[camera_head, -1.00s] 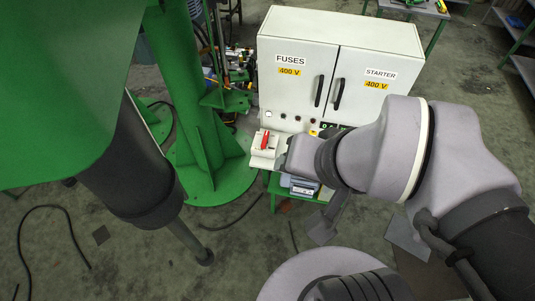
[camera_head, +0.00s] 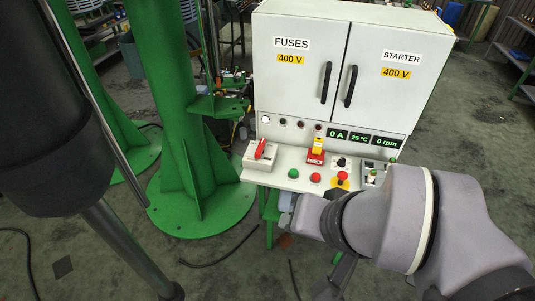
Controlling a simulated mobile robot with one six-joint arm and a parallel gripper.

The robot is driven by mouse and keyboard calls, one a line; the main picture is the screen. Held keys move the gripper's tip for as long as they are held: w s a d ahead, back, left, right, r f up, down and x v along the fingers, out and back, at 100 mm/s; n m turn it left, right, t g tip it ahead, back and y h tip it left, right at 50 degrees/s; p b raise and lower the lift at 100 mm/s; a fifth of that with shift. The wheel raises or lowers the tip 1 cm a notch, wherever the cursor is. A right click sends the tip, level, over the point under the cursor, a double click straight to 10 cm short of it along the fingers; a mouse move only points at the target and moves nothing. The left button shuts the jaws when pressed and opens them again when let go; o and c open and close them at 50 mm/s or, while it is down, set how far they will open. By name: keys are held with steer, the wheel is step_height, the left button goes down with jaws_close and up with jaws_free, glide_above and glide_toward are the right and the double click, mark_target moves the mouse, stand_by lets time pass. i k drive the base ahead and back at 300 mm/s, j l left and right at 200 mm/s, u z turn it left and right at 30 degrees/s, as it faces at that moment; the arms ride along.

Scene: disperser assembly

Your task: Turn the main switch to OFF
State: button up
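A white control cabinet (camera_head: 345,75) stands at the centre with a sloping panel below its doors. At the panel's left end a red rotary handle (camera_head: 260,149) sits tilted on a white box (camera_head: 253,162). Further right is a red block with a yellow upper part (camera_head: 318,144). I cannot read any ON or OFF mark, so I cannot tell the switch's position. The end of my arm, with my gripper (camera_head: 288,204), is in front of the panel's lower front edge, below and right of the red handle and apart from it. Its fingers cannot be made out.
The panel carries a green button (camera_head: 293,173), a red button (camera_head: 315,178), and a red knob on a yellow disc (camera_head: 342,180). Displays (camera_head: 362,137) read 0 A, 25 °C and 0 rpm. A green column (camera_head: 165,90) stands left of the cabinet.

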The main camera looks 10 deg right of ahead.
mark_target(260, 150)
steer(key=i+l, duration=0.2)
steer(key=i, duration=0.4)
steer(key=i+l, duration=0.15)
steer(key=i, duration=0.4)
steer(key=i+j+z, duration=0.1)
steer(key=i, duration=0.3)
steer(key=j, duration=0.1)
